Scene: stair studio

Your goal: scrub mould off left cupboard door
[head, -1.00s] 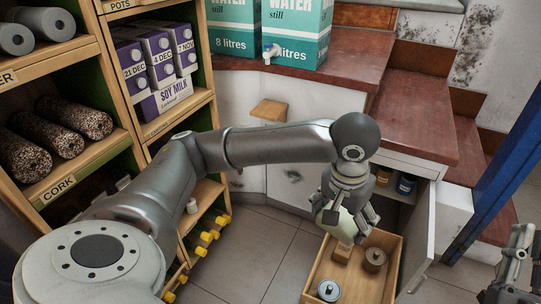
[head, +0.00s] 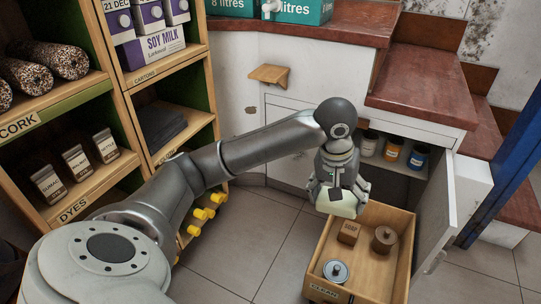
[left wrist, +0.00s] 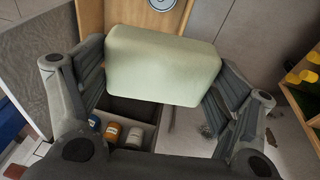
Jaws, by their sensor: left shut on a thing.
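My left gripper (head: 338,187) is shut on a pale green sponge block (head: 335,203), which hangs below the fingers. In the left wrist view the sponge (left wrist: 163,65) sits between both fingers. The left cupboard door (head: 284,168) is white and closed, under the counter, left of the open cupboard. Dark mould marks (head: 299,156) show on it, partly hidden by my arm. A dark mould patch (left wrist: 207,130) also shows in the left wrist view, beyond the sponge. The sponge appears apart from the door. My right gripper is out of view.
A wooden crate (head: 312,289) marked CLEAN holds a tin and two brown items below the sponge. The right cupboard door (head: 438,210) stands open, with jars (head: 392,149) inside. A shelf unit (head: 125,110) stands at left. Floor (head: 260,245) left of the crate is clear.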

